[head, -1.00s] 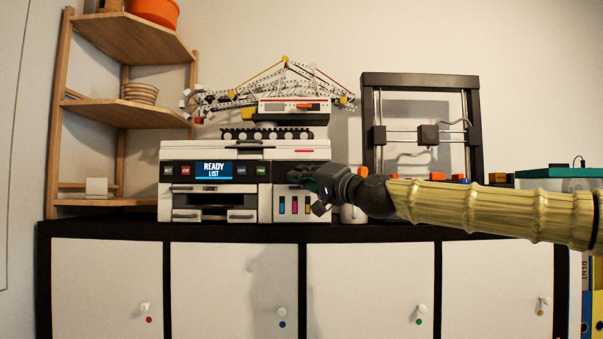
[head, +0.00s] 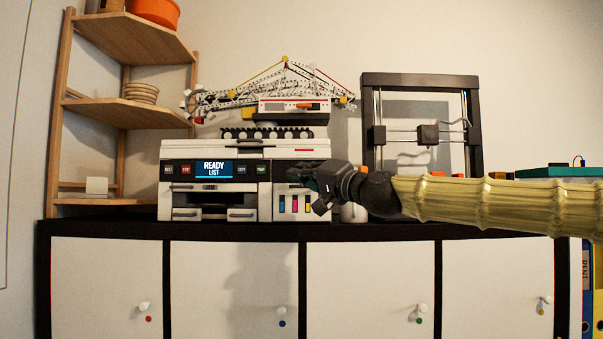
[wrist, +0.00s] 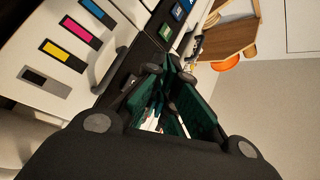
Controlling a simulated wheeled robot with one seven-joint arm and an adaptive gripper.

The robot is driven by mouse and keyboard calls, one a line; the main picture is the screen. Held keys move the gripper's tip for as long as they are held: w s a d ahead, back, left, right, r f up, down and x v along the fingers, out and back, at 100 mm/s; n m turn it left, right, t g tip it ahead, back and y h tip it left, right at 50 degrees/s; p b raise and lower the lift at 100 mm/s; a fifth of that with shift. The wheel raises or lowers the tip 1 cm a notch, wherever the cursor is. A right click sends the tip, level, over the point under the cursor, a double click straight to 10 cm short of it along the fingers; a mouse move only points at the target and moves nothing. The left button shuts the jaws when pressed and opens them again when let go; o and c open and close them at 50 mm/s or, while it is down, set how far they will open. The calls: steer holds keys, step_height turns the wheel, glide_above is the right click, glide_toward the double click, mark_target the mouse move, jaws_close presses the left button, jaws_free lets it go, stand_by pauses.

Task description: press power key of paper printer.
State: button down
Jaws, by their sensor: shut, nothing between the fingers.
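The paper printer (head: 200,152) is white with a black control strip and stands on the cabinet. Its blue screen (head: 214,169) reads "READY LIST", with small coloured keys on both sides. My gripper (head: 295,174) is shut and empty in front of the strip's right end, hiding that part in the head view. In the wrist view, the shut fingertips (wrist: 168,70) are close to the black strip (wrist: 122,72). A small key with a white mark (wrist: 131,83) shows on the strip left of the fingers. I cannot tell whether the tips touch anything.
A crane model (head: 285,90) stands on top of the printer. A black-framed 3D printer (head: 370,110) stands behind my arm. A wooden shelf (head: 130,112) is at the left. The white-doored cabinet (head: 240,265) runs below.

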steer(key=shift+s+b, duration=0.4)
steer(key=shift+s, duration=1.75)
